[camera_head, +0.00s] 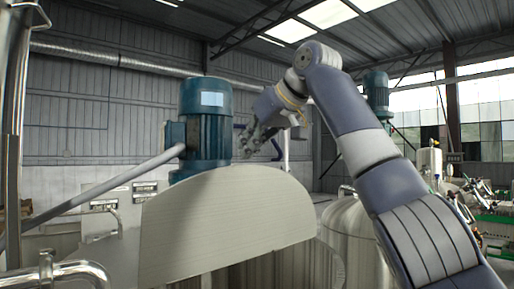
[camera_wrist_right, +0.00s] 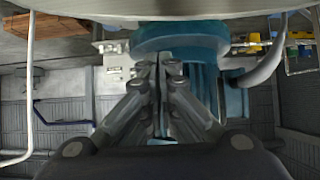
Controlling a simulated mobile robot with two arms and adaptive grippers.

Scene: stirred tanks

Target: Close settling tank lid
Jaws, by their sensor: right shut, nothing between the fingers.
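The settling tank lid (camera_head: 225,215) is a pale, half-round metal plate. It stands raised and tilted in the middle of the head view, above the open metal tank (camera_head: 310,265). My right gripper (camera_head: 247,150) is just above the lid's upper edge, next to the blue motor. Its fingers (camera_wrist_right: 160,75) are shut and empty in the right wrist view. A pale surface, probably the lid, crosses the top of that view (camera_wrist_right: 215,8). Whether the gripper touches the lid cannot be told. My left gripper is not in view.
A blue motor (camera_head: 206,120) stands upright behind the lid. A grey bar (camera_head: 100,190) slants in from the left. Metal pipes (camera_head: 60,272) are at the lower left. Another rounded steel tank (camera_head: 350,235) stands to the right, partly behind my right arm.

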